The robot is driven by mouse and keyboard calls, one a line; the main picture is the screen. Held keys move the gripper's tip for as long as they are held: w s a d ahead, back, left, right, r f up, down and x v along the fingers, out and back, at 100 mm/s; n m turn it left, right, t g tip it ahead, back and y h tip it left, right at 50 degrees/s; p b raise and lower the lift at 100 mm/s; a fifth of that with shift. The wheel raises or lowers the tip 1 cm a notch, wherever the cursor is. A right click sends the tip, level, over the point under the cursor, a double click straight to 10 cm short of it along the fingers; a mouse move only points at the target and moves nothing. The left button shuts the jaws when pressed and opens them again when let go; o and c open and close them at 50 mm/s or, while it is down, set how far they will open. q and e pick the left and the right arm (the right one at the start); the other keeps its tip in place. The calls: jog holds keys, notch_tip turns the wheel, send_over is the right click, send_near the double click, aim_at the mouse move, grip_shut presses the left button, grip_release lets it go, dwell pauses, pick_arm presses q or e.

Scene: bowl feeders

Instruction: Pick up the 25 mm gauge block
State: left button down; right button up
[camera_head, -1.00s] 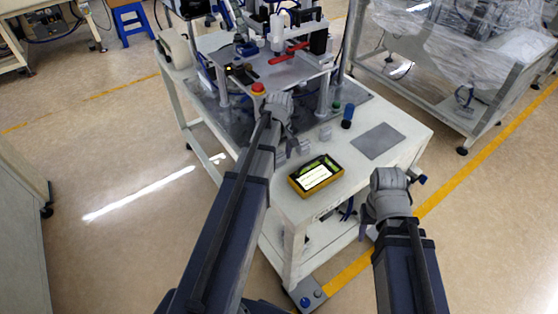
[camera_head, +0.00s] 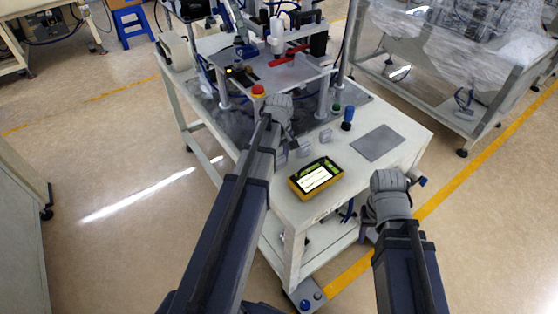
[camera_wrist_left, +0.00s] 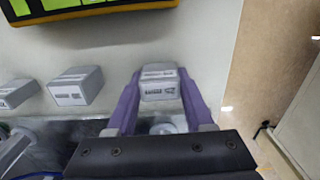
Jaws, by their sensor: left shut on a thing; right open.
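My left gripper (camera_wrist_left: 158,78) is shut on a small grey gauge block (camera_wrist_left: 158,90), with one purple finger on each side of it. The block has printed labels too small to read, so I cannot tell its size. It appears to be at the white tabletop; I cannot tell if it is lifted. Two similar blocks stand to its left in the left wrist view, a near one (camera_wrist_left: 75,88) and one at the edge (camera_wrist_left: 14,93). In the head view these are the near block (camera_head: 304,149) and the farther block (camera_head: 325,136). My right gripper (camera_head: 368,228) is open and empty beside the table's right front edge.
A yellow device with a lit screen (camera_head: 315,177) lies in front of the blocks. A grey pad (camera_head: 378,142) and a blue-topped knob (camera_head: 347,118) are to the right. A red button (camera_head: 258,91) and a metal fixture (camera_head: 285,75) stand behind.

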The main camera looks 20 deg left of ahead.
aim_at(279, 156)
pick_arm(q)
jog(key=shift+r, duration=0.1)
notch_tip(279, 156, up, 10)
jog(key=p, duration=1)
